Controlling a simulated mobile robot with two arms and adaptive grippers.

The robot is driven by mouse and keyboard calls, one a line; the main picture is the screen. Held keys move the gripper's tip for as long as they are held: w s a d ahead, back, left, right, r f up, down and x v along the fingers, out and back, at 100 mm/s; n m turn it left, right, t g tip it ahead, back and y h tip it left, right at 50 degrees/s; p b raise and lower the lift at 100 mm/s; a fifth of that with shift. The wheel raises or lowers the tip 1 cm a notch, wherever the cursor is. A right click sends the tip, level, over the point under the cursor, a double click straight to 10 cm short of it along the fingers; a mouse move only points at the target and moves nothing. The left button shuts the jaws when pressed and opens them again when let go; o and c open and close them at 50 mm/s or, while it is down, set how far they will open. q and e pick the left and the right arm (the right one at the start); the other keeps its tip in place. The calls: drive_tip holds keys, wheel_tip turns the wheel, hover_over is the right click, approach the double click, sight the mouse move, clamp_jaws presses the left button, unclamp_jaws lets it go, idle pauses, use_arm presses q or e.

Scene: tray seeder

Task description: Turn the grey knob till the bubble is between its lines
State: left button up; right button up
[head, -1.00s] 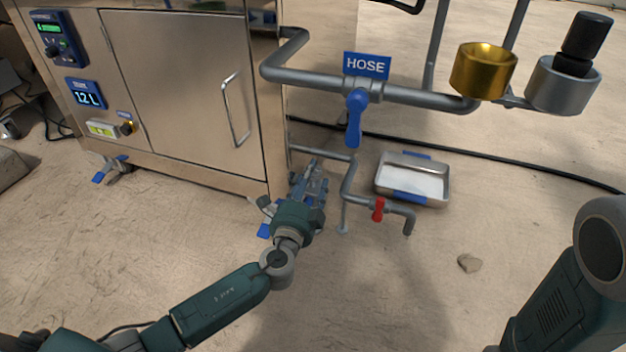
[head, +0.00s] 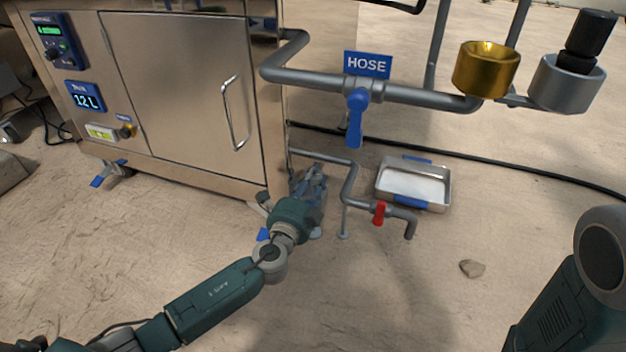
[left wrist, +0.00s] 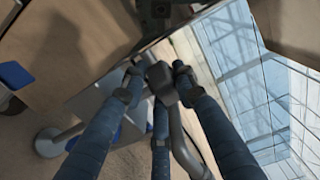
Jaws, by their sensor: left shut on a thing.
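The level (head: 101,132) is a small pale window with a yellow-green vial on the lower left of the steel cabinet front. Its bubble and lines are too small to tell where the bubble stands. My left gripper (head: 312,180) is low beside the cabinet's right corner in the head view. In the left wrist view its blue fingers close around the dark grey knob (left wrist: 162,78), which lies between the fingertips. In the head view the gripper hides the knob. My right gripper is out of view; only part of my right arm shows at the lower right.
A grey pipe with a red valve handle (head: 380,213) stands just right of my left gripper. A steel tray (head: 447,190) lies beyond it. The blue hose handle (head: 356,118) hangs above. The cabinet (head: 185,90) is close on the left. Open sandy ground lies in front.

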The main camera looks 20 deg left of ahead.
use_arm(q)
drive_tip(key=shift+f, duration=0.1)
drive_tip(key=o, duration=1.2)
drive_tip(key=shift+c, duration=0.2)
drive_tip(key=s, duration=1.2)
drive_tip(key=shift+a, duration=0.2)
